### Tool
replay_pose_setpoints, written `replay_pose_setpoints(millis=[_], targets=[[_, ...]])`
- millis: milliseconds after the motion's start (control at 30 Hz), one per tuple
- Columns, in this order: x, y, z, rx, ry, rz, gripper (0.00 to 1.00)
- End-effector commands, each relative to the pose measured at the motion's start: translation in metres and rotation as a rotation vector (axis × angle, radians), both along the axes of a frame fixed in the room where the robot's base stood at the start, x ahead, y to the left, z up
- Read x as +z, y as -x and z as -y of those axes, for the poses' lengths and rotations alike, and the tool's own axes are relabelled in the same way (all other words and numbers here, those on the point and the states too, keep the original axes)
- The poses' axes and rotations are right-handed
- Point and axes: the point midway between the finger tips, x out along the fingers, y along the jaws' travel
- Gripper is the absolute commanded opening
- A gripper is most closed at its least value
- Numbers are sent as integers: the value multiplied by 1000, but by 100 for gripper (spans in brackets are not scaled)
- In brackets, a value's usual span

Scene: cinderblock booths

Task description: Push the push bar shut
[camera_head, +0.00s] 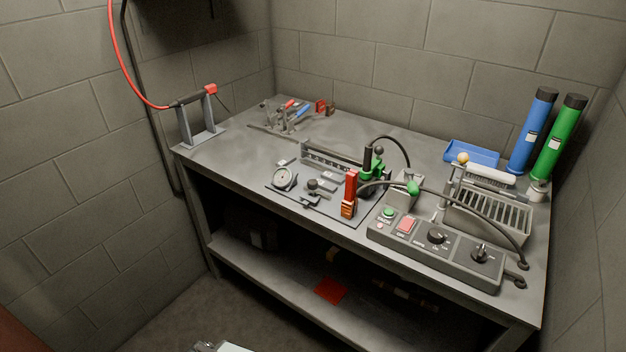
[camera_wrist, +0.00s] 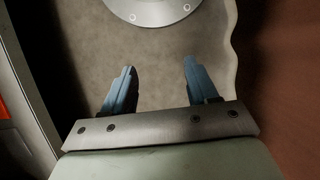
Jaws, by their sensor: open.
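No part is plainly recognisable as the push bar. On the workbench (camera_head: 235,165) in the head view, a fixture plate (camera_head: 325,213) carries an upright red and orange handle (camera_head: 350,190) near the front edge. A green clamp (camera_head: 372,180) with a black lever stands behind it to the right. I cannot tell if either is the push bar. My gripper (camera_wrist: 159,66) shows in the wrist view with two blue fingers apart and nothing between them. It is over bare floor, away from the bench top. Only a pale part of my arm shows at the bottom of the head view.
A control box (camera_head: 435,252) with buttons and knobs sits at the bench's front right. Blue (camera_head: 532,135) and green (camera_head: 560,140) cylinders stand at the back right. A torch stand (camera_head: 198,120) is at the left corner. A lower shelf (camera_head: 290,285) holds a red sheet (camera_head: 330,290). Block walls enclose the bench.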

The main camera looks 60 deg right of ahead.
Motion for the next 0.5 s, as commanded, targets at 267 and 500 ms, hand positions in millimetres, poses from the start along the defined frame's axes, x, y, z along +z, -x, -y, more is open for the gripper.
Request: replay_pose_setpoints(millis=[267, 500], targets=[[49, -77, 4, -12, 2, 140, 58], [97, -134, 16, -48, 8, 243, 58]])
